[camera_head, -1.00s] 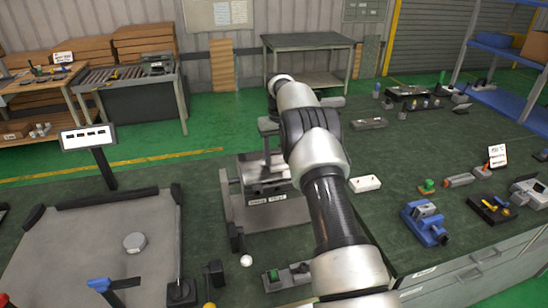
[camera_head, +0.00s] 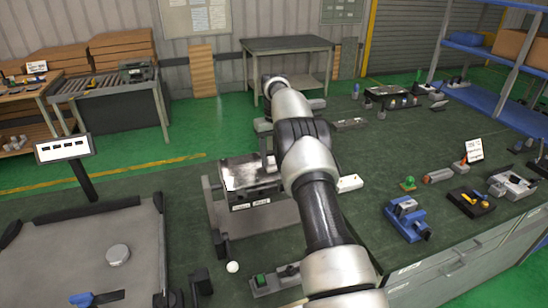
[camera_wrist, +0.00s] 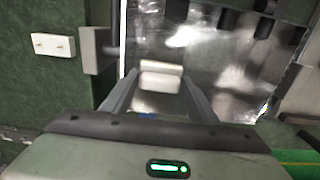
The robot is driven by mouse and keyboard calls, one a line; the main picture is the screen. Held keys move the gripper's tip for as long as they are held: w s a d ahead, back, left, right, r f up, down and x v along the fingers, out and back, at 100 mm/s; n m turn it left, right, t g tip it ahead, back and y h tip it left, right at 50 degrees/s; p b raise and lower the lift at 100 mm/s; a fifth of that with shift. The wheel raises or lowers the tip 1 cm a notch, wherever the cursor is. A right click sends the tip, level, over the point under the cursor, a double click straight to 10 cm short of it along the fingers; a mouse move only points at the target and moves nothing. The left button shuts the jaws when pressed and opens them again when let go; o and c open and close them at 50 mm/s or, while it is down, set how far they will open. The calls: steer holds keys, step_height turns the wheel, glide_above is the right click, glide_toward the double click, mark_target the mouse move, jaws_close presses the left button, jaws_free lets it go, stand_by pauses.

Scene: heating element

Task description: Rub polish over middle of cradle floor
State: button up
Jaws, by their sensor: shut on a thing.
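The cradle (camera_head: 240,178) is a metal holder with a shiny, streaked floor and a labelled front, on the green bench left of my arm. Its bright metal floor (camera_wrist: 220,75) fills much of the wrist view, with patchy reflections. My gripper (camera_wrist: 161,78) is shut on a pale block (camera_wrist: 161,68), which looks like the polish. The block is over the cradle floor; I cannot tell whether it touches.
A white block (camera_head: 349,183) lies right of the cradle and also shows in the wrist view (camera_wrist: 53,45). A blue vise (camera_head: 407,219) stands farther right. A grey tray (camera_head: 60,255) with a round puck (camera_head: 118,254) is at left. A small white ball (camera_head: 232,267) lies in front.

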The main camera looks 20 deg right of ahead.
steer(key=a, duration=1.3)
steer(key=shift+a+r, duration=0.3)
steer(key=shift+r, duration=0.1)
stand_by(0.5)
step_height(320, 180, up, 6)
stand_by(0.7)
steer(key=shift+r, duration=0.1)
step_height(320, 180, up, 3)
steer(key=shift+f, duration=0.1)
stand_by(0.4)
stand_by(0.5)
